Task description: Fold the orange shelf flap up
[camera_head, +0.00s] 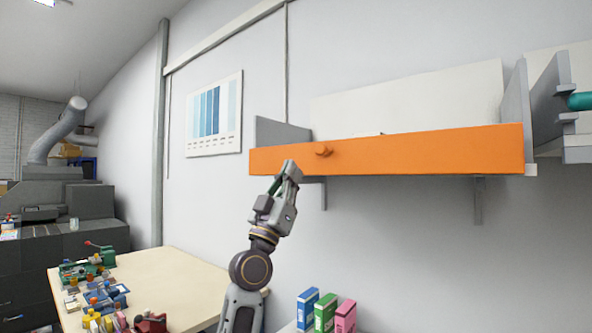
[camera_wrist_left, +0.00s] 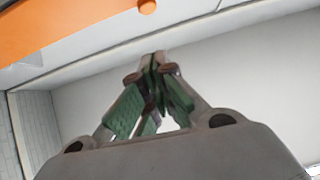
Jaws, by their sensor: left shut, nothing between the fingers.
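The orange shelf flap (camera_head: 420,152) stands upright along the front of the wall shelf in the head view, with a small orange knob (camera_head: 323,151) near its left end. In the left wrist view the flap (camera_wrist_left: 60,25) crosses the upper left, and the knob (camera_wrist_left: 147,6) shows at the top edge. My left gripper (camera_head: 290,168) is in front of the flap's lower edge, left of and below the knob. Its green-padded fingers are shut and empty in the left wrist view (camera_wrist_left: 155,62). I cannot tell whether it touches the flap. My right gripper is not in view.
A grey bracket (camera_head: 478,200) supports the shelf from below. A neighbouring shelf (camera_head: 578,140) stands at the right. Blue, green and pink boxes (camera_head: 325,312) stand below. A table (camera_head: 170,275) with several small parts is at the lower left. The wall below the shelf is bare.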

